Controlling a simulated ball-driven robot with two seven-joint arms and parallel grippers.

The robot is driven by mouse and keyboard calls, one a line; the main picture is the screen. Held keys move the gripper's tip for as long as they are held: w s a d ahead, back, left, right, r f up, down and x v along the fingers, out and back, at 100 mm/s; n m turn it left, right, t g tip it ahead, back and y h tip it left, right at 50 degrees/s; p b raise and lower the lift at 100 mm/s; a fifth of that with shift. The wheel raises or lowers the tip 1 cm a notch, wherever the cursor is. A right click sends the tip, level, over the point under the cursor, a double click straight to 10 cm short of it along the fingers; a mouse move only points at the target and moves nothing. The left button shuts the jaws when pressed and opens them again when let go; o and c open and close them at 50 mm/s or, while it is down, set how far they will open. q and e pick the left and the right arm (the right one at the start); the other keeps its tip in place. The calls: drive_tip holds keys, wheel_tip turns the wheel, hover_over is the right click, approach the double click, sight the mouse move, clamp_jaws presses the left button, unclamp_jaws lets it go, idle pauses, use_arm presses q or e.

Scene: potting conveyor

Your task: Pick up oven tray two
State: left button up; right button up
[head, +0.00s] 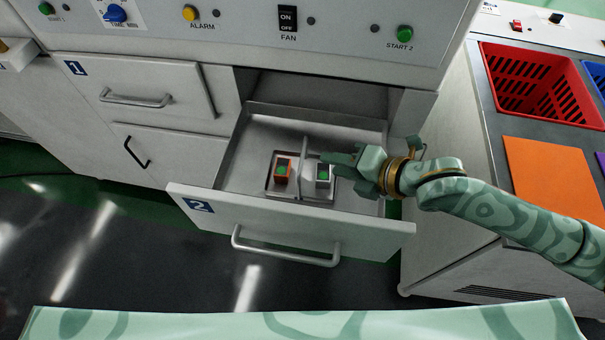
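Oven tray two (299,192) is a small, shallow metal tray lying inside the open drawer marked 2 (290,222). A thin upright metal piece (306,160) rises at its middle. An orange block (282,171) with a green top is left of this piece, and a pale block (323,174) with a green top is right of it. My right gripper (328,163) reaches in from the right, with its fingers over the tray's right side near the pale block. I cannot tell whether it touches anything or how far its fingers are apart. My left gripper is not in view.
Drawer 1 (140,85) is closed at the left. Buttons and switches line the panel above. A counter at the right has a red basket (525,85), part of a blue one and an orange plate (555,178). The dark floor (150,265) in front is clear.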

drive_tip(key=b+x, duration=0.2)
drive_tip(key=x, duration=0.6)
drive_tip(key=shift+w+a+f+b, duration=0.1)
drive_tip(key=shift+w+a+b, duration=0.1)
drive_tip(key=shift+w+b, duration=0.1)
drive_tip(key=shift+s, duration=0.1)
clamp_jaws()
